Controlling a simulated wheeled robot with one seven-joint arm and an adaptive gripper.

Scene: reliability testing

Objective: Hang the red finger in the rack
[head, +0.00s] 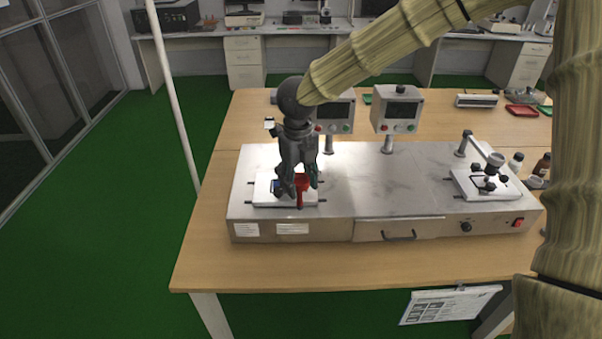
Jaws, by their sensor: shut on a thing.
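The red finger (301,190) is a small red piece held at the tips of my gripper (299,180). My gripper points down and is shut on it. They are over the left part of the grey metal test bench, in front of a white plate (264,200). I cannot tell whether the red finger touches the plate or hangs above it. My gripper hides part of the plate and a dark item on it. I cannot make out a rack for certain.
The metal bench (390,170) stands on a wooden table (215,245). Two display boxes (400,110) on posts stand behind it. A lever fixture (485,165) and small bottles (542,166) are at the right. The bench's middle top is clear. A white pole (172,95) rises at the left.

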